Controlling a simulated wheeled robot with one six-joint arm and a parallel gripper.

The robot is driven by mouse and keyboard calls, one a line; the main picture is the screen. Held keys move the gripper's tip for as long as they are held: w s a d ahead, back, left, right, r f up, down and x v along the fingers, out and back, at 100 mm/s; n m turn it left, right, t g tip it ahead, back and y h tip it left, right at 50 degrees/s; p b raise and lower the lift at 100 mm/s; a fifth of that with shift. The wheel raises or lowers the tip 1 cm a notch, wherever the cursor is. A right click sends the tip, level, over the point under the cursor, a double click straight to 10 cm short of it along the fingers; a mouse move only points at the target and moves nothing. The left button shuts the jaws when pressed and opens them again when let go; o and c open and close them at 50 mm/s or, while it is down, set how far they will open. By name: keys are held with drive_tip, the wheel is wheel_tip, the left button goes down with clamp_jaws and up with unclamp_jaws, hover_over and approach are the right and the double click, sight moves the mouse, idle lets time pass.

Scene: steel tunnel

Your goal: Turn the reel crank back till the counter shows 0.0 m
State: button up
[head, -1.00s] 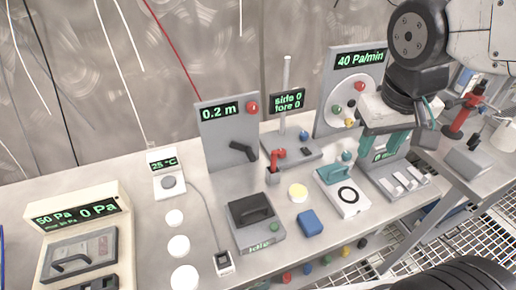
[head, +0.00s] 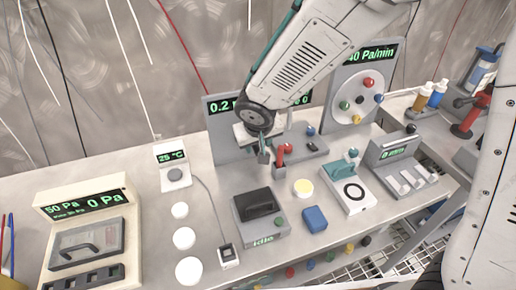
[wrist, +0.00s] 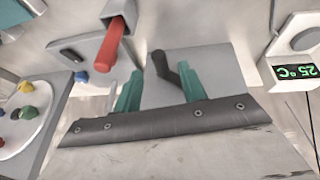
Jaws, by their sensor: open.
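The reel panel (head: 222,140) is a grey upright plate at the back of the bench. Its counter (head: 221,106) reads 0.2, and my arm covers the rest of its face in the head view. The black reel crank (wrist: 168,68) shows against the grey plate in the wrist view; in the head view it is hidden. My gripper (wrist: 159,90) is open, with its two teal fingers toward the plate. The crank appears between the fingers, nearer the right one; I cannot tell whether they touch. In the head view my gripper (head: 262,150) is in front of the panel.
A red handle (wrist: 117,35) stands close beside my gripper, and it also shows in the head view (head: 279,156). A temperature unit (head: 172,158) reads 25 °C to the left. A black-topped box (head: 259,208) is in front. A dial wheel (head: 361,100) stands at right.

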sight(258, 150)
drive_tip(key=shift+x, duration=1.95)
clamp_jaws()
drive_tip(key=shift+r, duration=0.15)
